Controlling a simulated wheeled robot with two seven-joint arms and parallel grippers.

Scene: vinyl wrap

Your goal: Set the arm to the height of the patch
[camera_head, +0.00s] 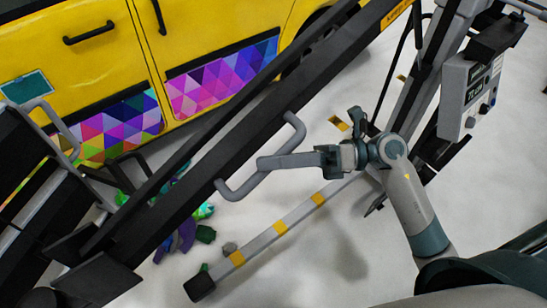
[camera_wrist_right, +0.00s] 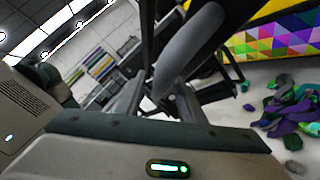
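The black machine arm (camera_head: 265,135) runs diagonally across the head view, in front of a yellow van. A grey U-shaped handle (camera_head: 238,192) is fixed to its side. My right gripper (camera_head: 268,162) is at this handle, its fingers overlapping the bar. The handle also looms large before the fingers in the right wrist view (camera_wrist_right: 190,45). Whether the fingers are closed on it is unclear. The van carries colourful triangle-pattern patches (camera_head: 222,77), low on its doors, and a small teal patch (camera_head: 30,86) higher up at the left. My left gripper is out of view.
A grey control box (camera_head: 466,95) stands at upper right. A floor rail (camera_head: 300,213) with yellow marks runs below the arm. Coloured scraps (camera_wrist_right: 290,108) lie on the floor by the van. Another grey handle (camera_head: 55,125) is at left. Open pale floor lies at lower middle.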

